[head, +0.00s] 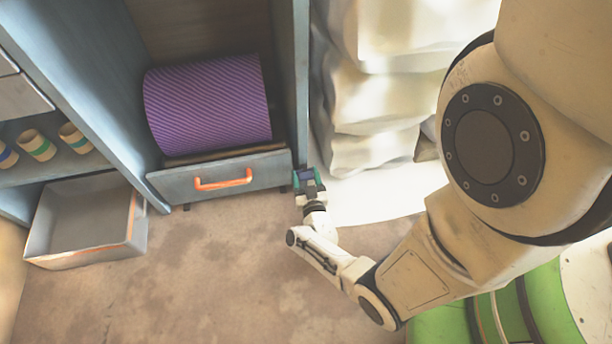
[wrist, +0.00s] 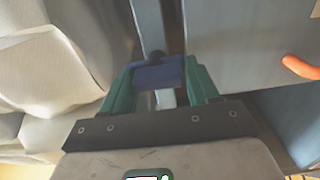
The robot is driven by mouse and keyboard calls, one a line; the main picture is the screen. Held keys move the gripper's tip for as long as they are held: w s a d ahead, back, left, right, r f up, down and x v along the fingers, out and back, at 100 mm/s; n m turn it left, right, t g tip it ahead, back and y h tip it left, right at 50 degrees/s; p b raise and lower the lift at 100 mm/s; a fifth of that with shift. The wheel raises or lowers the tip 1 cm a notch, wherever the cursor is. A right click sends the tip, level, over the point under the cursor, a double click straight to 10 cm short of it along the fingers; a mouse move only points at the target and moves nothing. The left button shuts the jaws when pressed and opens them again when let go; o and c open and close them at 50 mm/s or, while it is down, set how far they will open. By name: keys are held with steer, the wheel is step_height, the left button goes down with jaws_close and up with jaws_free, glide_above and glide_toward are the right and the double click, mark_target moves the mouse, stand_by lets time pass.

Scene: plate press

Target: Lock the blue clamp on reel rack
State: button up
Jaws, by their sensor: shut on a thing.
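The reel rack (head: 301,80) is a grey-blue frame holding a large purple ribbed reel (head: 207,105). The small blue clamp (head: 306,174) is at the lower end of the rack's right-hand post. In the wrist view the blue clamp (wrist: 158,76) lies across a pale upright bar, with a dark knob at its top. My gripper (head: 309,183) has green fingers, one on each side of the clamp, and is shut on it. The fingers also show in the wrist view (wrist: 160,84). I cannot tell the clamp's lock state.
A drawer front with an orange handle (head: 223,180) is below the reel. An open grey bin (head: 84,252) sits on the floor at left, under a shelf with several striped cups (head: 37,146). White draped cloth (head: 372,90) hangs right of the rack. The brown floor (head: 215,275) in front is clear.

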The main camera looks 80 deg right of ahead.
steer(key=shift+s+m, duration=0.2)
steer(key=shift+m, duration=0.3)
steer(key=m, duration=0.3)
steer(key=shift+s+m, duration=0.15)
steer(key=shift+m, duration=0.25)
steer(key=m, duration=0.4)
steer(key=shift+s+d+f+m, duration=0.1)
steer(key=shift+s+f+m, duration=0.1)
steer(key=shift+m, duration=0.1)
steer(key=m, duration=0.4)
steer(key=shift+f, duration=0.15)
steer(key=m, duration=0.4)
steer(key=shift+s+f, duration=0.1)
steer(key=shift+f, duration=0.05)
steer(key=shift+m, duration=0.5)
steer(key=o, duration=0.8)
steer(key=shift+o, duration=0.5)
steer(key=shift+w, duration=0.2)
